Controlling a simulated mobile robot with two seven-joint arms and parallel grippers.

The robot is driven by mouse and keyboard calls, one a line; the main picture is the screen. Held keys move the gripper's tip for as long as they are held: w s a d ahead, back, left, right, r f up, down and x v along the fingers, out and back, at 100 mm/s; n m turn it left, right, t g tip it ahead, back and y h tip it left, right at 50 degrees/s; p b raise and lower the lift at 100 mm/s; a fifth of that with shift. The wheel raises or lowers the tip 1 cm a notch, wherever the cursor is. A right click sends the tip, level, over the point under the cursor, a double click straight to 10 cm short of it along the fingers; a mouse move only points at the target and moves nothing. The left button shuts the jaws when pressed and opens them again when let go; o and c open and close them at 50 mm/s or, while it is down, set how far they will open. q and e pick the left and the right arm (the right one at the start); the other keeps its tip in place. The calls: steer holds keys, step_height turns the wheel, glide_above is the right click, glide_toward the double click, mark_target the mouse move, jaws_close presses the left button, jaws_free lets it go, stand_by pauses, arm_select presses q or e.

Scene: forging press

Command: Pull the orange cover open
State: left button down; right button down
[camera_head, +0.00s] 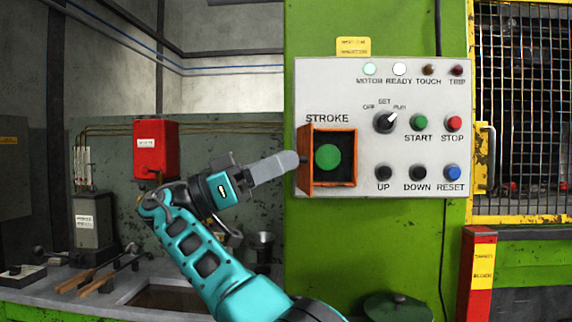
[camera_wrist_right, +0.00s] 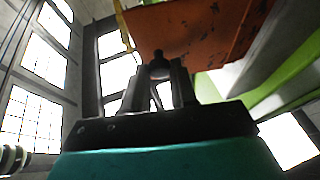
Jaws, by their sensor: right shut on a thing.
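The orange cover (camera_head: 305,157) is on the grey control panel under the word STROKE. It stands swung out to the left, and the green stroke button (camera_head: 328,157) shows in the dark recess behind it. In the right wrist view the cover (camera_wrist_right: 195,32) fills the top, with a dark knob (camera_wrist_right: 158,60) on it. My right gripper (camera_head: 298,160) reaches the cover from the left. Its two fingers (camera_wrist_right: 160,80) are shut around the knob in the right wrist view. My left gripper is not in view.
The panel (camera_head: 365,215) also carries a selector knob (camera_head: 384,121), several push buttons and a row of lamps. A red box (camera_head: 156,148) is on the wall at left. A bench with tools (camera_head: 105,275) lies below it. A yellow-framed mesh guard (camera_head: 525,110) stands at right.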

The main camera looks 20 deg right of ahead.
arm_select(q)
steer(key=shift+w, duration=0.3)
arm_select(e)
steer(key=shift+a+f, duration=0.1)
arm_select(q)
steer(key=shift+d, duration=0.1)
arm_select(e)
steer(key=c, duration=0.9)
jaws_free()
